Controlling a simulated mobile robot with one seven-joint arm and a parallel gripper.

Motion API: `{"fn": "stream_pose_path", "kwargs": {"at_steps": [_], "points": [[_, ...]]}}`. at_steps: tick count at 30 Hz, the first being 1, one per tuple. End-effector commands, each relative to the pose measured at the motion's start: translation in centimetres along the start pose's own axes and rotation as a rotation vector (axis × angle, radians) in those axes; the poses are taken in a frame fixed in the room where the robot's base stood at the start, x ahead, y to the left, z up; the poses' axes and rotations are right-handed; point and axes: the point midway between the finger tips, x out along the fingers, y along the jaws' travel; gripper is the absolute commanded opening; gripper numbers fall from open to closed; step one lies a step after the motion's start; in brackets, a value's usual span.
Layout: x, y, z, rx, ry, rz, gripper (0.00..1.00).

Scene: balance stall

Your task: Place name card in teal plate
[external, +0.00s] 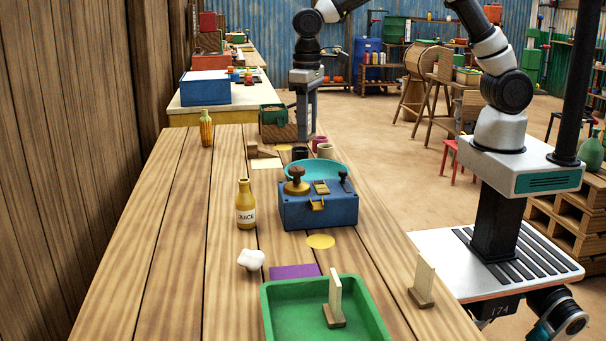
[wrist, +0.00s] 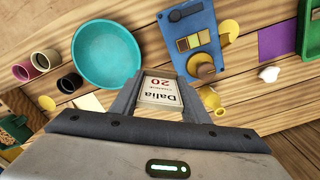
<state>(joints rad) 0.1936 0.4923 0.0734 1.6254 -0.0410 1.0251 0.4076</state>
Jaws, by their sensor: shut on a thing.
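My gripper (wrist: 164,95) is shut on the name card (wrist: 162,91), a cream card printed "Dalia 20", which sits between the two fingers. The teal plate (wrist: 106,56) is a round shallow dish, empty, just left of the held card in the wrist view. In the external view the plate (external: 333,167) stands behind the blue box, its near side partly hidden. My gripper (external: 305,125) points down beyond the plate there, and the held card cannot be made out.
A blue box (external: 318,211) with weights and a brass knob stands before the plate. Cups (external: 325,151) stand behind it. A juice bottle (external: 245,207) stands left. A green tray (external: 265,310) and another upright card (external: 423,282) are nearer. The table's left side is mostly clear.

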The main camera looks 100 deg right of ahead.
Motion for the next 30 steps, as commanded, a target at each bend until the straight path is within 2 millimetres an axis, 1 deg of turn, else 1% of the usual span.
{"fn": "stream_pose_path", "kwargs": {"at_steps": [1,3,6,10,15,16,18,20,22,24,30], "points": [[-0.3,2.7,-0.7,0.050,-0.001,0.000,0.19],[-0.3,5.6,-1.3,0.103,-0.001,0.000,0.19],[-0.2,9.1,-1.8,0.167,0.000,0.000,0.19],[-0.1,12.2,-2.0,0.225,-0.001,0.000,0.19],[0.0,15.1,-2.0,0.278,0.000,0.000,0.19],[0.9,14.8,-1.9,0.272,-0.005,0.000,0.19],[2.1,14.8,-1.9,0.271,-0.005,0.000,0.19],[2.7,14.7,-2.0,0.271,-0.003,0.000,0.19],[3.9,14.7,-2.0,0.271,-0.004,0.000,0.19],[4.5,14.7,-2.0,0.270,-0.002,0.000,0.19],[5.5,14.7,-2.0,0.269,0.000,0.000,0.19]]}}
